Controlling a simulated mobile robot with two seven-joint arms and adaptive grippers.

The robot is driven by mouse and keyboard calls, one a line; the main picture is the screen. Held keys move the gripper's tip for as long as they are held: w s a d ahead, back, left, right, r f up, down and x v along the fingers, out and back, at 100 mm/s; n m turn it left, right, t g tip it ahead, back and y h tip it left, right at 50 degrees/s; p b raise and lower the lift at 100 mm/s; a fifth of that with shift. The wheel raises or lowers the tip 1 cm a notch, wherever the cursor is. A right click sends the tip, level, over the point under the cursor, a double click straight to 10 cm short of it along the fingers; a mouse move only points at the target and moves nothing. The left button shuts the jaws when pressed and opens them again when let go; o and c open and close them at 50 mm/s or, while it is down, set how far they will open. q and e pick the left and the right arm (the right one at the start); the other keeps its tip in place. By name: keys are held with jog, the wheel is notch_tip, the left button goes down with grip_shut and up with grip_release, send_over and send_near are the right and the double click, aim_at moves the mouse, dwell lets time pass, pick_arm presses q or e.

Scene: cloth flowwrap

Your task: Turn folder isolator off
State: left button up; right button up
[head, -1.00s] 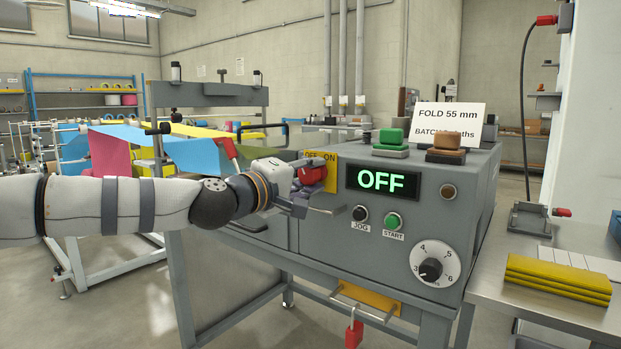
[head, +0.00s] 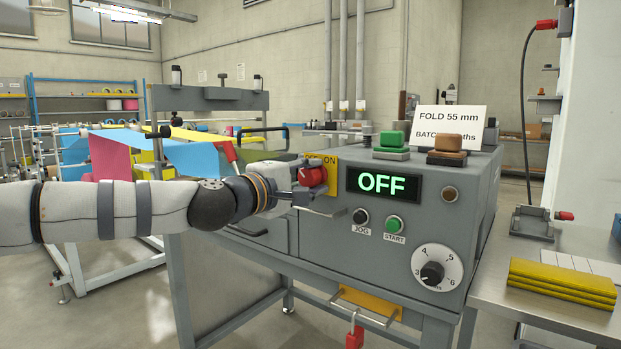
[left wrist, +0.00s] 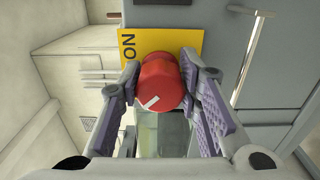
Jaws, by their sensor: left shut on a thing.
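The folder isolator is a red rotary knob (head: 312,176) on a yellow plate (head: 331,178) at the left of the grey machine front. In the left wrist view the red knob (left wrist: 160,82) has a white pointer mark slanting across it, and "ON" shows on the yellow plate (left wrist: 190,42). My left gripper (head: 303,187) is at the knob; in the left wrist view its two padded fingers (left wrist: 160,92) stand on either side of the knob, shut on it. The display (head: 383,183) reads OFF in green. My right gripper is not in view.
The panel also has a black JOG button (head: 360,216), a green START button (head: 394,223) and a numbered dial (head: 432,272). A red padlock (head: 354,337) hangs below the machine. Yellow folded cloths (head: 562,283) lie on the side table at right.

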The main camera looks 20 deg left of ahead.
pick_arm(q)
jog(key=o, duration=1.2)
jog(key=shift+c, duration=0.2)
jog(key=v, duration=1.2)
